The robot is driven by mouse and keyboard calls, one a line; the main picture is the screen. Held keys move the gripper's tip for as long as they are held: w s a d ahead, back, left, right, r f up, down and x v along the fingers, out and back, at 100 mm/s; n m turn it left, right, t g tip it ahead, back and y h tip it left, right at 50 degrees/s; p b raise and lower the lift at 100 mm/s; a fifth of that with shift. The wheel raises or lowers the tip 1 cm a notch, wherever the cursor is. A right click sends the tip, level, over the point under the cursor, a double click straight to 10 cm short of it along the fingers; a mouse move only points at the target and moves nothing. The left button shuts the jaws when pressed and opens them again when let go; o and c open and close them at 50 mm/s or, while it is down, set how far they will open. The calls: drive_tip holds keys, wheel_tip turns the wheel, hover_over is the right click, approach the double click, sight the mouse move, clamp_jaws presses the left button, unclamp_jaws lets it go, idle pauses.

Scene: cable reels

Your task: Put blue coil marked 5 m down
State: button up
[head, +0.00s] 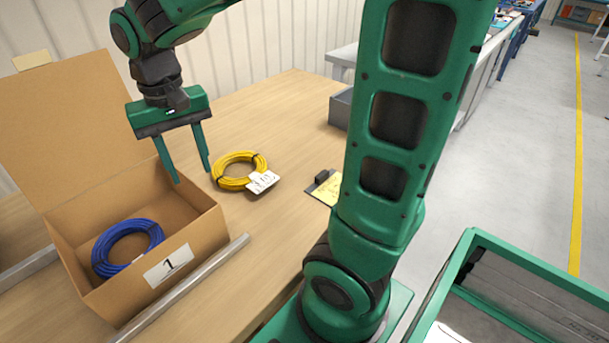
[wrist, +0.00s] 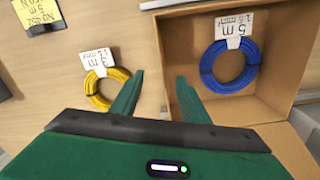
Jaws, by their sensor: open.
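The blue coil (head: 127,247) lies flat inside an open cardboard box (head: 196,238) marked 1. In the wrist view the blue coil (wrist: 230,68) carries a white tag (wrist: 234,27) reading 5 m. My gripper (head: 193,176) is open and empty, above the box's far right side and apart from the coil. In the wrist view my gripper's fingers (wrist: 158,88) point down between the yellow coil and the blue coil, near the box wall.
A yellow coil (head: 236,183) tagged 3 m lies on the wooden table (head: 278,120) right of the box. A clipboard with a yellow sheet (head: 326,189) lies farther right. A grey bin (head: 340,108) stands at the table's far edge. A metal rail (head: 190,283) runs before the box.

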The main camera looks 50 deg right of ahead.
drive_tip(key=s+d+f+m, duration=0.1)
drive_tip(key=s+d+f, duration=0.1)
drive_tip(key=s+d, duration=0.6)
drive_tip(key=s+d+f+m, duration=0.2)
drive_tip(key=s+d, duration=0.7)
drive_tip(key=s, duration=0.2)
drive_tip(key=shift+y, duration=0.3)
